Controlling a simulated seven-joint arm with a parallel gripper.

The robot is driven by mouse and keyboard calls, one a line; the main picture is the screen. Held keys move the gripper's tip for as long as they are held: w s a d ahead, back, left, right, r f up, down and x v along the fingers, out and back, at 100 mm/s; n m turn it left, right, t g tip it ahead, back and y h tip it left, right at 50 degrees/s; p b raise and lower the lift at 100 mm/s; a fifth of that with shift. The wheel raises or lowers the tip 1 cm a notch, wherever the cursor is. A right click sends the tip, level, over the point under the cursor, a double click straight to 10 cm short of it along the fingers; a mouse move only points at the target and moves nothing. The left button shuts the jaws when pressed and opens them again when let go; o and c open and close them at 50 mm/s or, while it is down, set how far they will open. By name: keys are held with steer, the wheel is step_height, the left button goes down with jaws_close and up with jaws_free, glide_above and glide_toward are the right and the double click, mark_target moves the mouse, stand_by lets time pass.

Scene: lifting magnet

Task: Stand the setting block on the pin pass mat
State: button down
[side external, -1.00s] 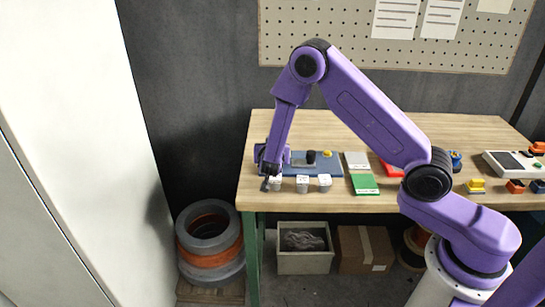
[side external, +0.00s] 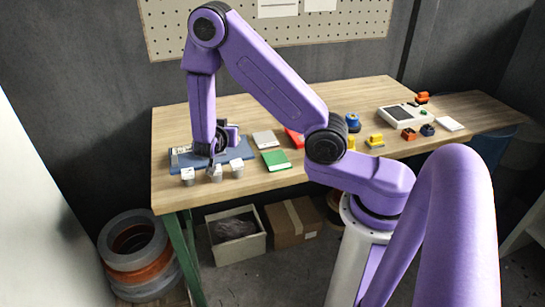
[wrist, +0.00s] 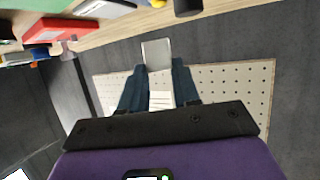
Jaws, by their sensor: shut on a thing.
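My gripper (side external: 217,152) is low over the middle of the blue tray, behind a row of white blocks. In the wrist view its two dark blue fingers (wrist: 158,85) are shut on a pale grey block, which I take as the setting block (wrist: 157,54). In the side view the gripper hides this block. A green mat (side external: 276,161), a pale mat (side external: 265,140) and a red mat (side external: 294,137) lie right of the tray. I cannot read which is the pin pass mat.
White blocks (side external: 187,177) stand along the front of the blue tray (side external: 243,151). A black knob (wrist: 187,7) shows near the gripper in the wrist view. A yellow part (side external: 375,141) and a grey device (side external: 404,116) stand farther right.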

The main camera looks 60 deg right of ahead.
steer(key=s+d+m+g+h, duration=0.1)
steer(key=s+d+m+g, duration=0.35)
steer(key=s, duration=0.65)
steer(key=shift+s+d+f, duration=0.1)
steer(key=shift+d+f, duration=0.05)
steer(key=shift+f, duration=1.75)
steer(key=shift+s+d+f, duration=0.1)
steer(key=shift+d+f, duration=0.05)
steer(key=shift+f, duration=1.7)
steer(key=shift+w+f, duration=0.1)
steer(key=c, duration=0.8)
jaws_free()
